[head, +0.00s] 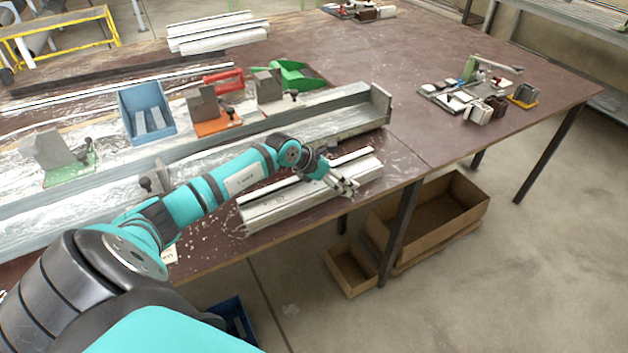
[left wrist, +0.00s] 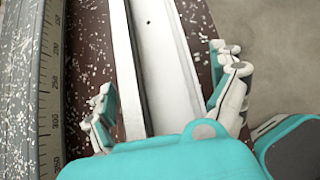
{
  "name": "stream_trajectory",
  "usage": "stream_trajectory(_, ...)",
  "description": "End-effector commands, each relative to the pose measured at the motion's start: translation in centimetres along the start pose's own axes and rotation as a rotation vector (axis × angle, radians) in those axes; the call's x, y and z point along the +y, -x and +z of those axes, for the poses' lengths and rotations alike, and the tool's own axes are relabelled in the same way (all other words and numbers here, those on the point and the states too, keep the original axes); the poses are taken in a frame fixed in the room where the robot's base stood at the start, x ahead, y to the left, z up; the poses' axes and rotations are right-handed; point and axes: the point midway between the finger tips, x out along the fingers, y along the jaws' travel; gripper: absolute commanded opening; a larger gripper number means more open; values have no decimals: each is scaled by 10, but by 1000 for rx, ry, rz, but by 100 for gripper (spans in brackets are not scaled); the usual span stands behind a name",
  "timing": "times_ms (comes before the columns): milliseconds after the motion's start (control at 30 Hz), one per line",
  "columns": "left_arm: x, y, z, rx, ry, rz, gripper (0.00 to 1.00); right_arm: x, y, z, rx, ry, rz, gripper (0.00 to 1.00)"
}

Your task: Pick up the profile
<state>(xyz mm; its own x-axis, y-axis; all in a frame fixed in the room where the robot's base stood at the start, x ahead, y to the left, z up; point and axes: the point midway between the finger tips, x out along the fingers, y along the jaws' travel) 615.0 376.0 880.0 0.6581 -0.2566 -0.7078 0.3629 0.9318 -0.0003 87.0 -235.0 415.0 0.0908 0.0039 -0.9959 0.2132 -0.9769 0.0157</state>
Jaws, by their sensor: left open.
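The profile (head: 275,207) is a long pale metal bar with lengthwise ridges. It lies on the brown table near its front edge. In the left wrist view the profile (left wrist: 165,65) runs up the picture, with a channel and a small dark hole. My left gripper (head: 343,184) is above the profile, towards its right end. In the left wrist view the open fingers of my left gripper (left wrist: 168,85) stand on either side of the profile, with gaps visible. Whether the fingertips reach down beside it I cannot tell. My right gripper is not in view.
A long metal clamp rail (head: 345,118) with a scale lies behind the profile. A blue bin (head: 146,108) and an orange-based clamp block (head: 210,115) stand there too. Cardboard boxes (head: 440,212) are on the floor.

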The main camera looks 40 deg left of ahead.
Motion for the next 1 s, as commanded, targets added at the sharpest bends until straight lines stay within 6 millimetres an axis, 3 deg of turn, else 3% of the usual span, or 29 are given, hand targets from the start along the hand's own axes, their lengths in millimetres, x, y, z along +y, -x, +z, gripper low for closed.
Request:
stream_trajectory(167, 0, 0, 0, 0, 0, 0, 92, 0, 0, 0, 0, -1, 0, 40)
stream_trajectory(733, 0, 0, -1, 1, 0, 0, 17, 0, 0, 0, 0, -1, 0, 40)
stream_trajectory(1000, 1, 1, 1, -3, -2, 1, 15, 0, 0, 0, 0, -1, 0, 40)
